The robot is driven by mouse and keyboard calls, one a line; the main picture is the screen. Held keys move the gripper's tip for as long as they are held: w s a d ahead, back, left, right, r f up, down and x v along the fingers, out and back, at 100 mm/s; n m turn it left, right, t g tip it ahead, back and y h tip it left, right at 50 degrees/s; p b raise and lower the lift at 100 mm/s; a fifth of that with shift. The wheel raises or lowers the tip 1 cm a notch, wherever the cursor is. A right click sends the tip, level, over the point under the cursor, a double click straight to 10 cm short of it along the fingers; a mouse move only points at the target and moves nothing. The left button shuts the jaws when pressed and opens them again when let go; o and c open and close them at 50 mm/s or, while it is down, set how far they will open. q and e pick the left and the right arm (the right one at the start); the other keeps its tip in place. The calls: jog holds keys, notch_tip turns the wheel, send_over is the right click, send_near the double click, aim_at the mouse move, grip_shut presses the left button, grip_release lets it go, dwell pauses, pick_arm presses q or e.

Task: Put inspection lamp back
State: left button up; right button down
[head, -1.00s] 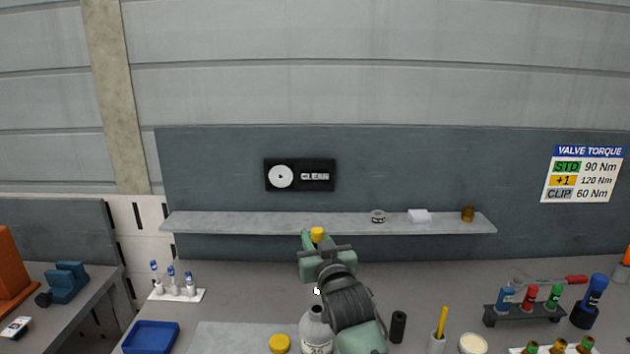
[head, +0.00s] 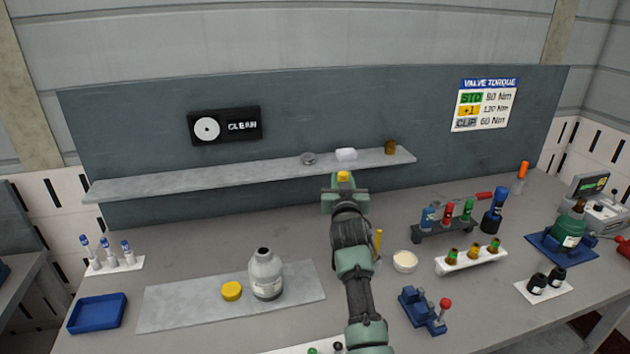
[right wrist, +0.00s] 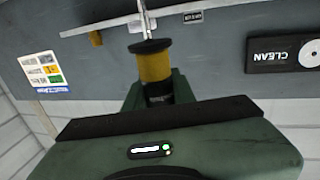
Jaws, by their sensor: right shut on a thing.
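My right gripper (head: 343,189) is raised over the back of the bench, in front of the wall shelf. It is shut on an upright yellow-and-black cylinder (head: 343,176), whose yellow top shows above the fingers. In the right wrist view this cylinder (right wrist: 155,67) has a yellow body, a wide black rim and a dark lower part between the green fingers. I cannot tell for sure that it is the inspection lamp. A blue torch-like thing (head: 499,199) stands upright in a dark holder at the right. My left gripper is not in view.
The wall shelf (head: 210,176) carries a ring (head: 308,158), a white block (head: 346,154) and a brown cylinder (head: 390,147); its left part is bare. A grey bottle (head: 265,275) and yellow cap (head: 232,291) are on a mat (head: 180,305). A bottle rack (head: 470,256) stands right of my arm.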

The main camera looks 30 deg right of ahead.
notch_tip(320, 180, down, 6)
jog(key=b, duration=0.4)
jog(key=shift+b, duration=0.35)
dwell(0.5)
jog(key=shift+f, duration=0.1)
dwell(0.4)
notch_tip(320, 180, down, 9)
jog(key=b, duration=0.7)
dwell(2.4)
jog(key=c, duration=1.1)
grip_release()
